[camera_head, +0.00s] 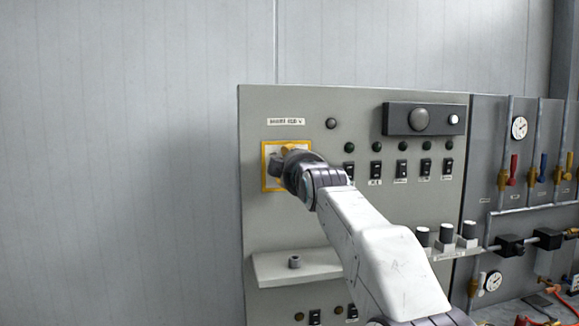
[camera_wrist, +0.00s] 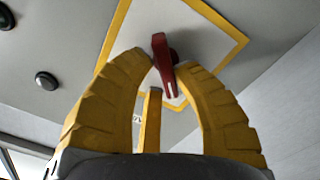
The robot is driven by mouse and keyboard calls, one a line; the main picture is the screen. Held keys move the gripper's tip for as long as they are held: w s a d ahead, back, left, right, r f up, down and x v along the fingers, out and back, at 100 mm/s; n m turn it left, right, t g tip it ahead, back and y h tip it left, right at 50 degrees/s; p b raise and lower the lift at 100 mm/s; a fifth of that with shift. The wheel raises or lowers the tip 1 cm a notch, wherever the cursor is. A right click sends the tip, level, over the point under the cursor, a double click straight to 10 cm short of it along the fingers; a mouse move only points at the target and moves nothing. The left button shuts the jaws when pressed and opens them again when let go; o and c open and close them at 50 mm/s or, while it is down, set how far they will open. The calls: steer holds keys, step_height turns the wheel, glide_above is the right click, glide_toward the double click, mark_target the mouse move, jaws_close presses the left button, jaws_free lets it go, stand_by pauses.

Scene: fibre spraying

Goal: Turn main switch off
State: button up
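The main switch sits on a pale plate with a yellow border (camera_head: 265,182) at the upper left of the grey control panel. Its red handle (camera_wrist: 164,66) shows in the wrist view, in front of the plate. My gripper (camera_head: 277,160) is at the switch and hides most of it in the head view. In the wrist view, two yellow fingers of my gripper (camera_wrist: 163,64) curve in on either side of the handle, their tips close to it. A third finger stands lower, between them. I cannot tell whether the fingers press on the handle.
The grey panel (camera_head: 300,225) carries a row of black switches (camera_head: 376,170) and green lamps right of my gripper. A light shelf (camera_head: 278,268) juts out below the switch. Valves and gauges (camera_head: 519,128) are on the right panel. The wall (camera_head: 120,160) at left is bare.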

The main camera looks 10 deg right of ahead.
steer(key=o, duration=0.4)
steer(key=shift+f, duration=0.2)
steer(key=s, duration=1.2)
stand_by(0.4)
